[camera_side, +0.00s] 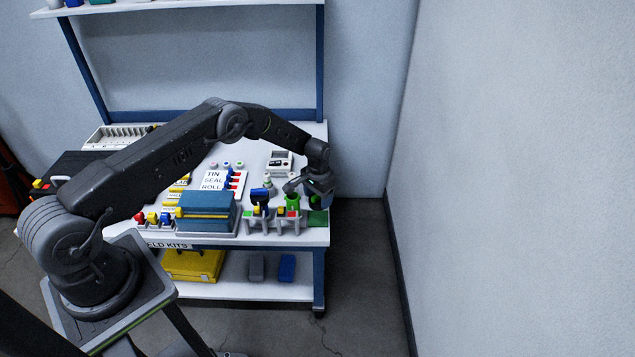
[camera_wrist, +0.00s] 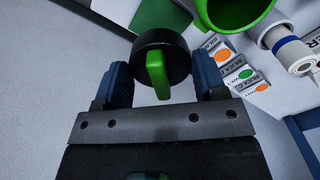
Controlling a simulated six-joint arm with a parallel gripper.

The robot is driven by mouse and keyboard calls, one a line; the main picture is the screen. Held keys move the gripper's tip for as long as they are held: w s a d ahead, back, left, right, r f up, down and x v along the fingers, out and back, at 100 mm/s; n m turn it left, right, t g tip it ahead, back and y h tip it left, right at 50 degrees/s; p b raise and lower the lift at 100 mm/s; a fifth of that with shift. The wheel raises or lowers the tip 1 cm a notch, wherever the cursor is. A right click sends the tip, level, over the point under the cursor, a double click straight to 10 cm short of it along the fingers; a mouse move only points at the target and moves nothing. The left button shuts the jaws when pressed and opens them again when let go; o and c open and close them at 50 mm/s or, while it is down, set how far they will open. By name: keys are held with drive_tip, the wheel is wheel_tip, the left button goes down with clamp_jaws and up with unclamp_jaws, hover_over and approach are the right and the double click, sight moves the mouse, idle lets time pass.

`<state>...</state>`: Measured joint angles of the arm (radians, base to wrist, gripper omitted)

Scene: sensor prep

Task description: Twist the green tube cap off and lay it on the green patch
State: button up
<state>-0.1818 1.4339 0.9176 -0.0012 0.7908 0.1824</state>
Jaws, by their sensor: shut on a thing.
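My gripper (camera_wrist: 163,75) is shut on the green tube cap (camera_wrist: 158,52), a round black cap with a raised green bar on top, between its blue fingers. The cap is apart from the green tube (camera_wrist: 236,10), whose open mouth shows at the top right of the wrist view. In the side view the green tube (camera_side: 292,201) stands in a grey rack at the bench's right end. The green patch (camera_side: 318,218) lies right of it at the front corner; it also shows in the wrist view (camera_wrist: 160,12). In the side view my gripper (camera_side: 318,186) is above the patch and the cap cannot be made out.
A blue tube (camera_side: 260,195) stands in a rack left of the green one. A blue box (camera_side: 206,207) and a label board (camera_side: 216,180) lie further left. Small packets (camera_wrist: 238,72) and a white cylinder with a blue band (camera_wrist: 290,48) lie near the green tube.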

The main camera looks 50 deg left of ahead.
drive_tip(key=shift+f, duration=3.2)
drive_tip(key=o, duration=1)
drive_tip(key=shift+o, duration=0.5)
drive_tip(key=shift+r, duration=3.5)
